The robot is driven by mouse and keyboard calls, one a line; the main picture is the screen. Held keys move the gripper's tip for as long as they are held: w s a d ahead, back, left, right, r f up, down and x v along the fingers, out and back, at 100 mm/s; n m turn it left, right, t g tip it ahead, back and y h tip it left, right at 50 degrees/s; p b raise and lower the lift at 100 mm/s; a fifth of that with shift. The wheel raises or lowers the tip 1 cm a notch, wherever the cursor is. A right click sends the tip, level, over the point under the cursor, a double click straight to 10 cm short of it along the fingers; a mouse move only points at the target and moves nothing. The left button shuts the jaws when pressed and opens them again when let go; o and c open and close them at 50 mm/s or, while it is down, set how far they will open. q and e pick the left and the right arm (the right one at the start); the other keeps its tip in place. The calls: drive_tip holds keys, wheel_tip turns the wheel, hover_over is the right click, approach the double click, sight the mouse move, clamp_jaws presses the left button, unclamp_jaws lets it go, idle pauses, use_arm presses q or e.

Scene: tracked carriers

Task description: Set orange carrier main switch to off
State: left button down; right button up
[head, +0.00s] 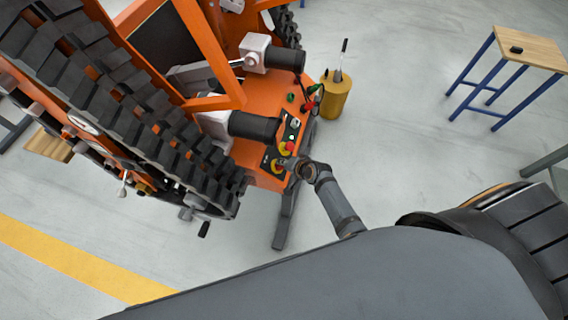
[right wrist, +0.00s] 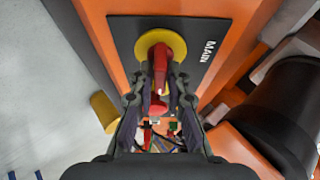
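The orange carrier (head: 270,94) stands at the upper left of the head view, with black tracks. Its main switch has a yellow round plate (right wrist: 146,42) and a red handle (right wrist: 163,55) on a black panel lettered MAIN in the right wrist view. In the head view the yellow plate (head: 277,166) is partly hidden by my right gripper (head: 290,164). In the wrist view the right gripper (right wrist: 161,80) has its fingertips close on both sides of the red handle, which lies lengthwise between them. It looks shut on the handle. My left gripper is not in view.
Above the switch, the panel holds a red button on yellow (head: 287,147) and other controls. Black cylinders (head: 254,126) jut out close by. A yellow bin (head: 334,100) with tools and a blue-legged wooden table (head: 530,50) stand beyond. Grey floor between is clear.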

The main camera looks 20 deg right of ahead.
clamp_jaws()
